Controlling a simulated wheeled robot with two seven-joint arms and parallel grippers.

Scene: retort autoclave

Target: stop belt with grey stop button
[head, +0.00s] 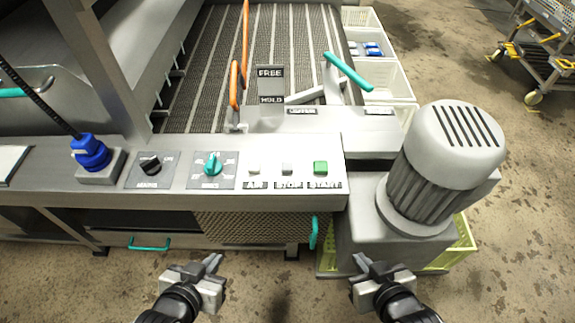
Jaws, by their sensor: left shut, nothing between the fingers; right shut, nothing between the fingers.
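The grey stop button (287,169) sits on the front control panel above the label STOP. The green start button (320,168) is to its right and a pale AIR button (254,169) to its left. The ribbed belt (205,60) with light stripes runs away behind the panel; one frame cannot tell whether it moves. My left gripper (214,262) is shut and empty, below and left of the panel front. My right gripper (358,262) is shut and empty, below and right of the stop button. Neither touches the panel.
A large grey motor (440,160) stands right of the panel. A teal selector knob (212,163), a black mains knob (150,164) and a blue plug (90,153) are further left. A teal-handled lever (347,72) and an orange rail (236,80) rise behind the buttons. Space before the panel is free.

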